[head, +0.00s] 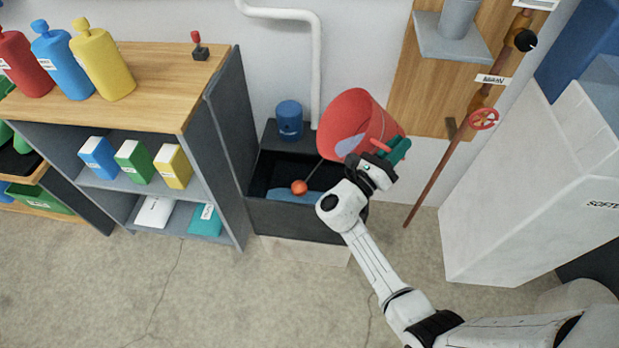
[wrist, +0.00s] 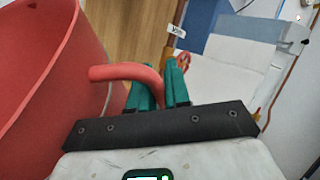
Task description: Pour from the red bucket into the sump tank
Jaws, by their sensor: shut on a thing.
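The red bucket (head: 372,119) is held in the air above the right end of the sump tank, tilted with its mouth toward the left. Pale liquid shows inside its mouth. My gripper (head: 398,150) is shut on the bucket's handle; in the wrist view the red handle (wrist: 125,72) passes between the green fingers (wrist: 160,85), and the bucket wall (wrist: 40,70) fills the left side. No stream is visible between bucket and tank.
A blue cylindrical pump (head: 289,118) sits at the tank's back. A grey shelf unit (head: 225,140) with bottles and boxes stands close left. A sloping pipe with a red valve wheel (head: 483,118) and a white softener cabinet (head: 535,190) are right. The front floor is clear.

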